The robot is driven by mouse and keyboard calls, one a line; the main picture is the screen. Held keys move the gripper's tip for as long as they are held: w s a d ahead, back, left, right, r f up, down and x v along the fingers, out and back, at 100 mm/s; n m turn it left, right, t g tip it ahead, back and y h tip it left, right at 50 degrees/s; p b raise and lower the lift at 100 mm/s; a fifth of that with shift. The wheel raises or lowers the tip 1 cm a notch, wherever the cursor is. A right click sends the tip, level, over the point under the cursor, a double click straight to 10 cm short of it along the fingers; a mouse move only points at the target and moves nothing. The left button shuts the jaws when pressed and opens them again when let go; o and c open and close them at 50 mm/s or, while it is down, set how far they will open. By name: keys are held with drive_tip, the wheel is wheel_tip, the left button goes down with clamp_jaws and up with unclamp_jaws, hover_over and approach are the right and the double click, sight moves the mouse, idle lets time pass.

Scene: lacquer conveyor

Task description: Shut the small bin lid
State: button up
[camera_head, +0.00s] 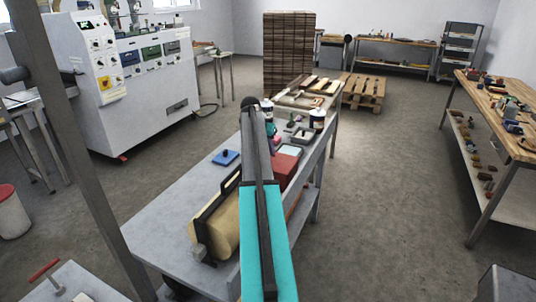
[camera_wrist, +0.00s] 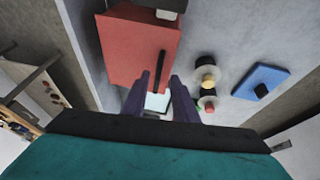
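A red box (camera_wrist: 128,50) with a thin black bar handle (camera_wrist: 161,66) on its face is near the top of the wrist view. In the head view the red box (camera_head: 286,168) stands on the grey bench, just right of my arm. I take it for the small bin; whether its lid is up or down I cannot tell. My gripper (camera_wrist: 162,76) has its purple fingers apart, one on each side of the handle's lower end. I cannot tell whether they touch it. In the head view my arm hides the gripper.
A blue plate (camera_head: 225,157) with a black knob lies left of my arm. A cream roll (camera_head: 225,225) in a black frame stands nearer. Small jars and a pale green-topped piece (camera_head: 290,150) crowd the bench's right side. Open floor (camera_head: 400,190) lies to the right.

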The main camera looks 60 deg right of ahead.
drive_tip(key=b+v, duration=0.2)
drive_tip(key=v, duration=0.9)
drive_tip(key=shift+r, duration=0.2)
drive_tip(key=shift+s+a, duration=0.1)
drive_tip(key=shift+s, duration=0.05)
